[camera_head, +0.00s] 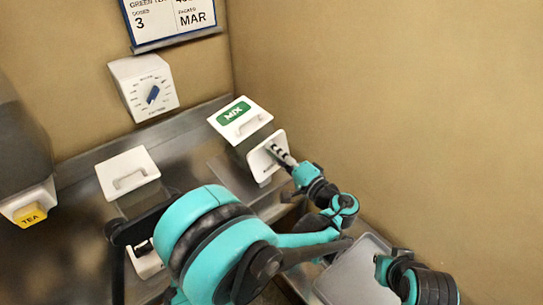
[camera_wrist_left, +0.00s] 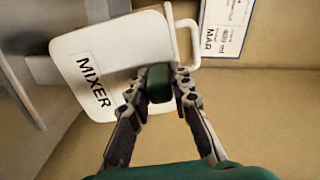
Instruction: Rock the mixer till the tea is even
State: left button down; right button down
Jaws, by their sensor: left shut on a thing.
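The mixer is a box with a white lid bearing a green MIX label (camera_head: 238,112) and a white front panel (camera_head: 259,163), standing near the wall corner in the head view. In the left wrist view the panel reads MIXER (camera_wrist_left: 95,85) and looks tilted. My left gripper (camera_head: 283,158) is at this panel, its fingers shut on a dark green grip (camera_wrist_left: 160,78) in front of it. The tea inside cannot be seen, so its evenness cannot be told.
Another white-lidded bucket (camera_head: 127,172) stands to the left, with a yellow TEA-labelled dispenser (camera_head: 30,214) at the far left. A white dial box (camera_head: 145,87) and a sign (camera_head: 170,18) are on the back wall. A grey tray (camera_head: 355,277) lies at the lower right.

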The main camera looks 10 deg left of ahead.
pick_arm(q)
jog(key=shift+w+d+m, duration=0.35)
jog(key=shift+w+m, duration=0.05)
jog(key=shift+m, duration=0.7)
jog(key=c, duration=1.4)
grip_release()
jog(key=shift+w, duration=0.1)
jog(key=shift+o, duration=0.2)
jog(key=v, duration=0.7)
jog(key=shift+s+d, duration=0.2)
jog(key=shift+d, duration=0.05)
